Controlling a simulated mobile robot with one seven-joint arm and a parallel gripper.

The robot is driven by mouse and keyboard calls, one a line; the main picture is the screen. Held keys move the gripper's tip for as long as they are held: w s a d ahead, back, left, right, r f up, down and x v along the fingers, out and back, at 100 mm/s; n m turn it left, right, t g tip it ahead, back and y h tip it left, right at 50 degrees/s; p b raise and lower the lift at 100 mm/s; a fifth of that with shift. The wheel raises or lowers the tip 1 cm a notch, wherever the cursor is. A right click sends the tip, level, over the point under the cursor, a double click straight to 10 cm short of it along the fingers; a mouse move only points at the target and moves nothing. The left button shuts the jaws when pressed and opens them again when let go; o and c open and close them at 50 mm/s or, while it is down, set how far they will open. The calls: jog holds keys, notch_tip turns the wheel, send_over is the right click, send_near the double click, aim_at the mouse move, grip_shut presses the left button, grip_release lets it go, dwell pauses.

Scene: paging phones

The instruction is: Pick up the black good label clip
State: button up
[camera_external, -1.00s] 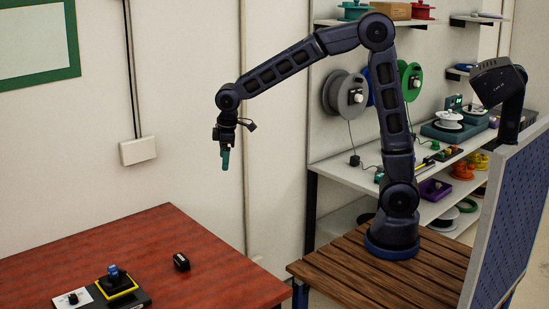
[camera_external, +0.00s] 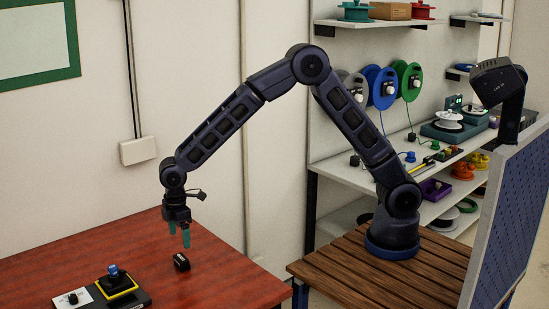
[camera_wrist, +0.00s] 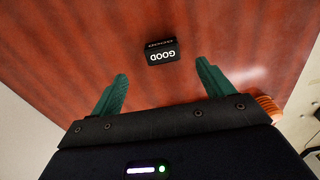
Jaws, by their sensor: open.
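The black good label clip (camera_external: 181,262) lies on the red-brown table to the right of a small dark device. In the wrist view the clip (camera_wrist: 162,52) shows the white word GOOD upside down, near the top middle. My gripper (camera_external: 179,236) is above the table, over and a little behind the clip, apart from it. Its two green fingers (camera_wrist: 160,85) are spread open with nothing between them. The clip appears beyond the fingertips, roughly centred between them.
The red-brown table (camera_external: 215,283) is bare around the clip. A dark device with a yellow-edged part and blue knob (camera_external: 113,273) stands at the left, beside a white plate with a black knob (camera_external: 72,298). Shelves (camera_external: 345,172) with reels are behind my arm.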

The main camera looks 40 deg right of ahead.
aim_at(183, 256)
jog(key=f, duration=0.9)
jog(key=shift+s+f, duration=0.2)
jog(key=shift+f, duration=0.05)
jog(key=c, duration=1.1)
